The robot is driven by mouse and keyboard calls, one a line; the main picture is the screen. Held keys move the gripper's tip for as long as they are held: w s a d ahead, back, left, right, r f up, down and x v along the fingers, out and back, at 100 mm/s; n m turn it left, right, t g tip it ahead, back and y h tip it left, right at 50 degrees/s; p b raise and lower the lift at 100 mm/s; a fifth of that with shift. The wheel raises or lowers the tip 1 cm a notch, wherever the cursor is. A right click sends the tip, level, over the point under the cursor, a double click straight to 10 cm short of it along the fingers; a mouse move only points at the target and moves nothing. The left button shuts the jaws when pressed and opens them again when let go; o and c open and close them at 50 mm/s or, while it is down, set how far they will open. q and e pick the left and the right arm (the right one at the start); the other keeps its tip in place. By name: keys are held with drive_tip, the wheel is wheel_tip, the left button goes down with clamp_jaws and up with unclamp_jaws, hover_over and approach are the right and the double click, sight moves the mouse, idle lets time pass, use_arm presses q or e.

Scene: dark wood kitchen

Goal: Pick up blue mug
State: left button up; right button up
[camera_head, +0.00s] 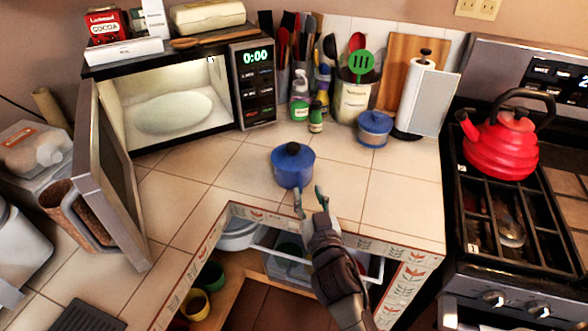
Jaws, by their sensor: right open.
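A round blue vessel with a dark knob on top (293,168) stands upright on the tiled counter, near the inner corner edge. A second, similar blue vessel (375,130) stands farther back, to the right. Both look lidded, and I cannot tell for sure which one is the blue mug. My right gripper (309,194) is open and empty, its fingertips just in front of and slightly right of the nearer blue vessel. A gap seems to remain between them, though the exact distance is hard to tell. My left gripper is not in view.
A microwave (163,105) stands with its door (112,185) open over the left counter. Utensil holders, bottles and a paper towel roll (420,95) line the back. A red kettle (501,148) sits on the stove. Cabinet space below the counter edge is open, with a yellow cup (197,304).

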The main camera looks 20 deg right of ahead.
sight(301, 185)
drive_tip(key=w, duration=0.3)
drive_tip(key=w+p, duration=0.1)
drive_tip(key=w, duration=0.1)
drive_tip(key=shift+a+f, duration=0.15)
drive_tip(key=shift+a, duration=0.1)
drive_tip(key=shift+w+f, duration=0.1)
drive_tip(key=shift+w, duration=0.2)
drive_tip(key=shift+d, duration=0.1)
drive_tip(key=shift+s, duration=0.1)
drive_tip(key=shift+c, duration=0.3)
clamp_jaws()
